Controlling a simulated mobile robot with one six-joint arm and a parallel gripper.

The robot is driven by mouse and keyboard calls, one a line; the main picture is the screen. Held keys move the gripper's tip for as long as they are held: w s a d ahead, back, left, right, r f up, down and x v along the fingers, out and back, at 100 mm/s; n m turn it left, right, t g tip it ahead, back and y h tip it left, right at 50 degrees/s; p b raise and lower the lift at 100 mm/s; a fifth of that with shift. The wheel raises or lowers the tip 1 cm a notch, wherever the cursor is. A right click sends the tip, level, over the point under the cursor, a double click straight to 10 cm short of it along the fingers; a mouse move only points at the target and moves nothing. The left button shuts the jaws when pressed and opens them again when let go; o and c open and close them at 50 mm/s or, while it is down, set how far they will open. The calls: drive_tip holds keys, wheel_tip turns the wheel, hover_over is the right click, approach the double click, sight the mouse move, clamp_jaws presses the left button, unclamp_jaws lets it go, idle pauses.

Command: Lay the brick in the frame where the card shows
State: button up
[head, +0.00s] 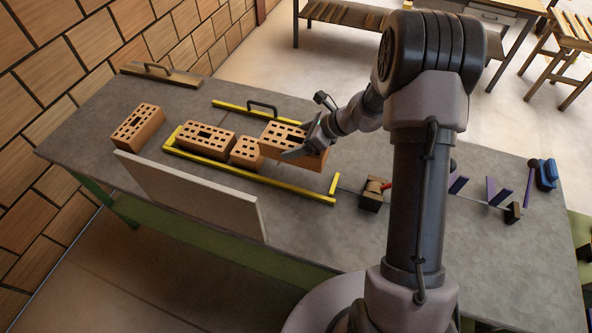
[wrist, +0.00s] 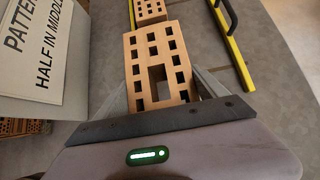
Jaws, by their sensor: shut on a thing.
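My gripper (head: 306,146) is shut on an orange perforated brick (head: 282,140), which it holds at the right part of the yellow frame (head: 290,188). The held brick (wrist: 158,50) looks level, and its gap to the table cannot be told. Inside the frame, a full brick (head: 207,141) lies at the left end. A shorter half brick (head: 247,151) lies between it and the held brick. The card (head: 195,196) stands at the table's front edge, its back to the head view.
A loose brick (head: 138,125) lies left of the frame. A board with a handle (head: 160,74) is at the far left. A black handle (head: 263,106) rises at the frame's far bar. A small box with a spool (head: 373,194) and purple pieces (head: 497,191) lie to the right.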

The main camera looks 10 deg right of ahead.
sight(323, 153)
wheel_tip(323, 153, down, 10)
drive_tip(key=b, duration=0.4)
drive_tip(key=shift+w, duration=0.1)
drive_tip(key=shift+f, duration=0.2)
drive_tip(key=o, duration=2)
drive_tip(key=shift+d+r, duration=0.1)
drive_tip(key=shift+r, duration=0.3)
drive_tip(key=p+v, duration=0.4)
drive_tip(key=v, duration=0.7)
drive_tip(key=shift+s+d+r, duration=0.1)
drive_tip(key=shift+s, duration=0.15)
drive_tip(key=s+a+r+n+h, duration=0.1)
drive_tip(key=s+a+r+n, duration=0.3)
drive_tip(key=r, duration=0.3)
drive_tip(key=s+a+r+n+g+h, duration=0.1)
drive_tip(key=s+a+r+n, duration=0.3)
drive_tip(key=r, duration=0.3)
drive_tip(key=s+a+r+n, duration=0.3)
drive_tip(key=s+r+n, duration=0.15)
drive_tip(key=r, duration=0.25)
drive_tip(key=s+r+n+t+h, duration=0.1)
drive_tip(key=s+r+n, duration=0.1)
drive_tip(key=s+n, duration=0.2)
drive_tip(key=s+r+n+h, duration=0.2)
drive_tip(key=s+n, duration=0.2)
drive_tip(key=s, duration=0.5)
drive_tip(key=shift+r+t, duration=0.3)
drive_tip(key=shift+t, duration=0.1)
